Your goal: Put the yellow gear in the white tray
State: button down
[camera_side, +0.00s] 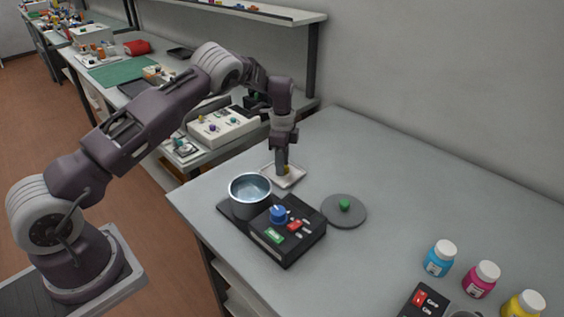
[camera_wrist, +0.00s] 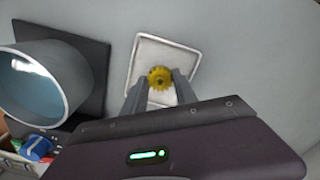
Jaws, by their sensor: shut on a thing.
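The yellow gear (camera_wrist: 160,77) is between the fingertips of my gripper (camera_wrist: 158,84) in the wrist view. The white tray (camera_wrist: 148,50) lies behind it in that view, so the gear is over or inside the tray. I cannot tell whether the gear touches the tray floor. In the side view the tray (camera_side: 294,180) is on the grey table behind the pot. My gripper (camera_side: 283,170) points down over it, with a bit of the yellow gear (camera_side: 287,169) showing at the fingertips.
A metal pot (camera_side: 250,190) stands on a black device with a blue knob (camera_side: 278,213), close to the tray. A grey round lid with a green knob (camera_side: 344,205) lies to the right. Cyan (camera_side: 439,260), magenta (camera_side: 481,280) and yellow (camera_side: 524,305) bottles stand at the front right.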

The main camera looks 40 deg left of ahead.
dwell(0.3)
jog(key=c, duration=0.9)
grip_release()
